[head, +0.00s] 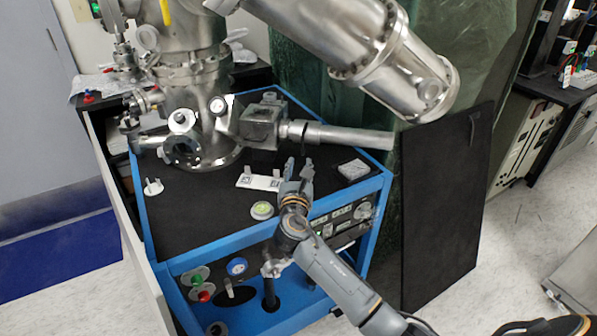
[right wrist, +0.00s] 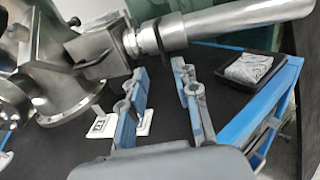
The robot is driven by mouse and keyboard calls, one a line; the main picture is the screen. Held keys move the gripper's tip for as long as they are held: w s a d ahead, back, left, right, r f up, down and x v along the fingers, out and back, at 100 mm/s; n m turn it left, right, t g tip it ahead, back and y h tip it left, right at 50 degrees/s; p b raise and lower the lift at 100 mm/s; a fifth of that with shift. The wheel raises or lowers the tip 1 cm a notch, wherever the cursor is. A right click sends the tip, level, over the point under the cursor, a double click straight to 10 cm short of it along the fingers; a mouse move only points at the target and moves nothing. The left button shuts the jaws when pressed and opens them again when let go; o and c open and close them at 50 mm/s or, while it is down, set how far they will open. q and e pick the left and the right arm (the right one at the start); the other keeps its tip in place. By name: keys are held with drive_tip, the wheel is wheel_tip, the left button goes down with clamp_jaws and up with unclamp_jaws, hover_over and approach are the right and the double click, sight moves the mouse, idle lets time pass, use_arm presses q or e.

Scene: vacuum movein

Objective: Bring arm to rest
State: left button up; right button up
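My right arm reaches up from the lower right in the head view. My right gripper (head: 298,168) is over the front part of the black top of the blue-framed cart (head: 190,205). In the right wrist view the two fingers of my right gripper (right wrist: 157,78) stand apart with nothing between them. The gripper is beside a white plate with square markers (head: 258,182), below a steel tube (head: 345,135) of the vacuum chamber (head: 200,110). The left finger partly hides the plate (right wrist: 141,123) in the wrist view. My left gripper is not in view.
A crumpled grey piece (right wrist: 248,67) lies in a small black tray right of the gripper. A round greenish disc (head: 262,210) sits near the cart's front edge. A black panel (head: 440,210) stands right of the cart. Pale floor (head: 520,225) is open farther right.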

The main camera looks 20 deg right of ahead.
drive_tip(key=shift+v, duration=0.95)
